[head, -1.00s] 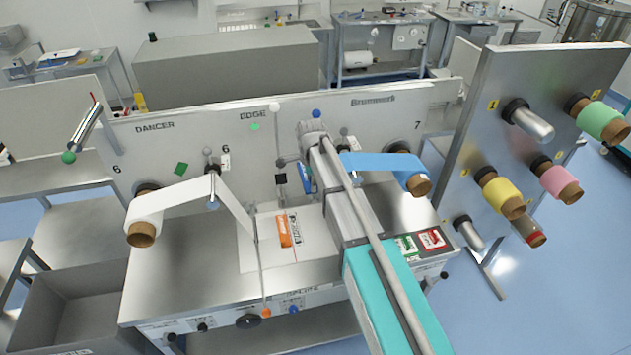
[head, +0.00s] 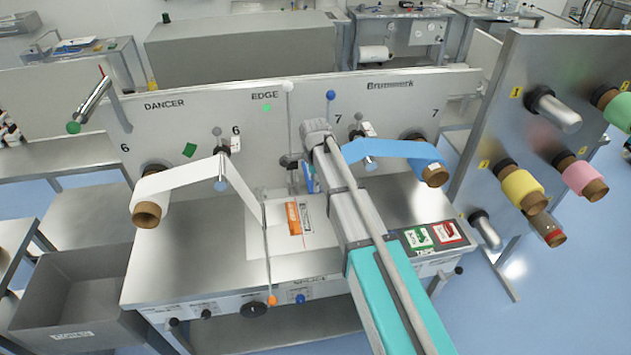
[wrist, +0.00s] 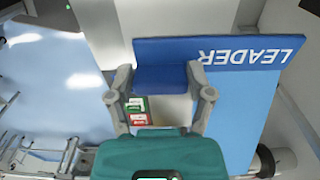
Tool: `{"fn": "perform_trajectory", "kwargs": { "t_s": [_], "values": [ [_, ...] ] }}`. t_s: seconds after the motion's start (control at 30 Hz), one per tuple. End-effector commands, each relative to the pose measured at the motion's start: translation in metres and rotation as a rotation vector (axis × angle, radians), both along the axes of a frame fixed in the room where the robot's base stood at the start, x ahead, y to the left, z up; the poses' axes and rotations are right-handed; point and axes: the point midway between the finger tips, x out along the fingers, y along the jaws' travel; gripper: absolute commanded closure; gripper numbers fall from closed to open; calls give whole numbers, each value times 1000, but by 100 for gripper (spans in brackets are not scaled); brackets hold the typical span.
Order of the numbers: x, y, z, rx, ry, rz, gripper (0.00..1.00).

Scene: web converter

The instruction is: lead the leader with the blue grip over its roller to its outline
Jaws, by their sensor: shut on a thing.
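The blue leader (head: 390,149) runs left from the blue roll (head: 430,172) at station 7 to behind my arm. In the wrist view the leader (wrist: 243,110) is a wide blue band with LEADER printed upside down on its edge. My gripper (wrist: 162,92) is shut on the blue grip (wrist: 160,77), which lies between its fingers. The outline for the blue leader cannot be made out.
A white leader (head: 185,180) hangs over the number 6 roller (head: 221,172) down to the table (head: 190,255). An orange label (head: 293,218) lies on a white sheet. Thin rods with blue (head: 331,95) and orange (head: 272,300) knobs stand nearby. A panel with coloured rolls (head: 522,188) stands right.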

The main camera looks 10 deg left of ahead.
Motion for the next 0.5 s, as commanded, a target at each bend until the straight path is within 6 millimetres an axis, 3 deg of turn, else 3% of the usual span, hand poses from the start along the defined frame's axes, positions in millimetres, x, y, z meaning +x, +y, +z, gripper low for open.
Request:
{"fn": "perform_trajectory", "kwargs": {
  "t_s": [0.5],
  "values": [
    [-2, 6, -40, 0, 0, 1, 85]
  ]
}}
